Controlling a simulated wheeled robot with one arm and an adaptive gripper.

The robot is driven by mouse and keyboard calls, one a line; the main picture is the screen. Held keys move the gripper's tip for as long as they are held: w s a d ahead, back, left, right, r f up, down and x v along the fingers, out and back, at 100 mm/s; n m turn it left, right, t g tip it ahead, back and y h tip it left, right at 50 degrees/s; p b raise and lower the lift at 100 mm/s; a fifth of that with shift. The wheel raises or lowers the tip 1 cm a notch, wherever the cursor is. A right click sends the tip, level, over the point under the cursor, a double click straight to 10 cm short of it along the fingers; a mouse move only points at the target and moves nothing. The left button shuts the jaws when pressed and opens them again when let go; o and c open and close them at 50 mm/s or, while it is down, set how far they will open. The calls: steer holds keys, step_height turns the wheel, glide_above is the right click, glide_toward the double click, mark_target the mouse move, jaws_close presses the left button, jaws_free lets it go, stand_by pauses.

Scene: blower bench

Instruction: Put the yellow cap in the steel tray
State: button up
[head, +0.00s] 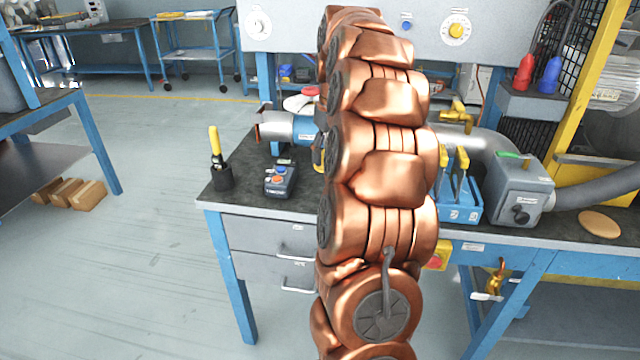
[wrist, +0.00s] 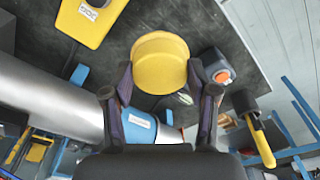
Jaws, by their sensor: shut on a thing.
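The yellow cap (wrist: 160,64) is round and sits between the two dark fingertips of my gripper (wrist: 160,76) in the wrist view. The fingers press on its sides, and the dark bench top (wrist: 195,25) lies beyond it. In the head view my copper-coloured arm hides the gripper and most of what is behind it. I cannot make out a steel tray in either view.
On the bench (head: 243,198), a control box (head: 281,179) with buttons and a black cup (head: 222,178) holding a yellow-handled tool stand left. A steel pipe (wrist: 45,92) runs nearby. A blue rack (head: 462,208) and grey box (head: 520,190) stand right.

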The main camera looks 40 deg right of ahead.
steer(key=shift+f, duration=4.25)
steer(key=shift+f, duration=0.1)
steer(key=o, duration=0.9)
steer(key=shift+o, duration=0.2)
steer(key=r, duration=0.4)
steer(key=s+r, duration=0.1)
steer(key=r, duration=0.7)
steer(key=shift+s+a+r, duration=0.1)
steer(key=shift+s+a, duration=0.05)
steer(key=shift+s, duration=0.1)
